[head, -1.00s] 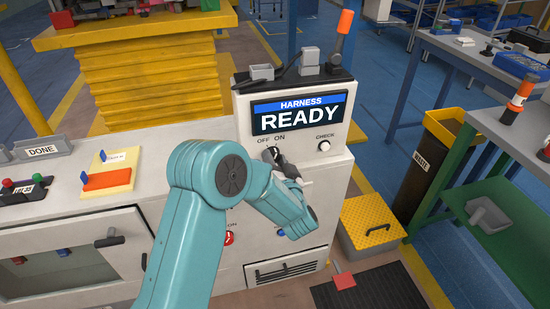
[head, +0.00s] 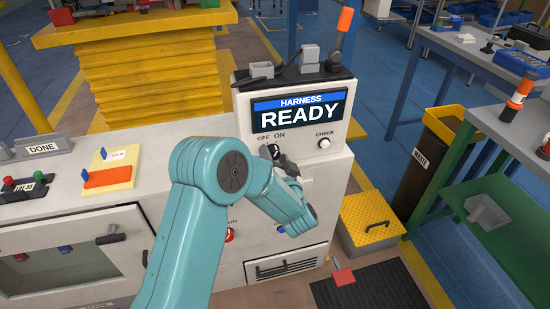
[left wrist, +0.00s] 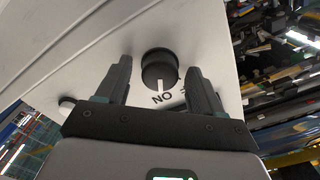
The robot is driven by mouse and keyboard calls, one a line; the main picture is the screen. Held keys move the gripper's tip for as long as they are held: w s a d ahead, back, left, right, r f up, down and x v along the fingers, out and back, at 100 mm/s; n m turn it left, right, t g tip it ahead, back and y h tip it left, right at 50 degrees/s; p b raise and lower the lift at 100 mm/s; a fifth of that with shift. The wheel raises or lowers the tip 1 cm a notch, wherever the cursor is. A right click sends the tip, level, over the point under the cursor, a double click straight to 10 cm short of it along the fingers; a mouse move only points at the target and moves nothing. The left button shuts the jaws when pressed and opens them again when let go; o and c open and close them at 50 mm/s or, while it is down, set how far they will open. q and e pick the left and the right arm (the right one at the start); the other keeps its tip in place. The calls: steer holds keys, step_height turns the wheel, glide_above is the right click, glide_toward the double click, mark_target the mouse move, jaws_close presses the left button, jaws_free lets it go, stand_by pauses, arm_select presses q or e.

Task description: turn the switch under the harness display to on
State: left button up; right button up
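The harness display (head: 300,110) reads READY on the grey console. Below it are the OFF and ON labels; the switch there is hidden by my left gripper (head: 272,152) in the head view. In the left wrist view the switch is a round black knob (left wrist: 158,70) with a white pointer line. The line points at the ON label (left wrist: 162,98), which appears upside down. My left gripper (left wrist: 159,66) is open, with one finger on each side of the knob and visible gaps between. The OFF label is mostly hidden behind the right-hand finger. My right gripper is not in view.
A white CHECK button (head: 324,143) sits right of the switch. A red control (head: 229,235) is lower on the console, partly behind my arm. A yellow-topped box (head: 372,222) and a WASTE bin (head: 425,165) stand to the right.

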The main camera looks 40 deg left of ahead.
arm_select(q)
steer(key=v, duration=1.6)
steer(key=shift+s+b, duration=0.15)
steer(key=shift+b, duration=0.3)
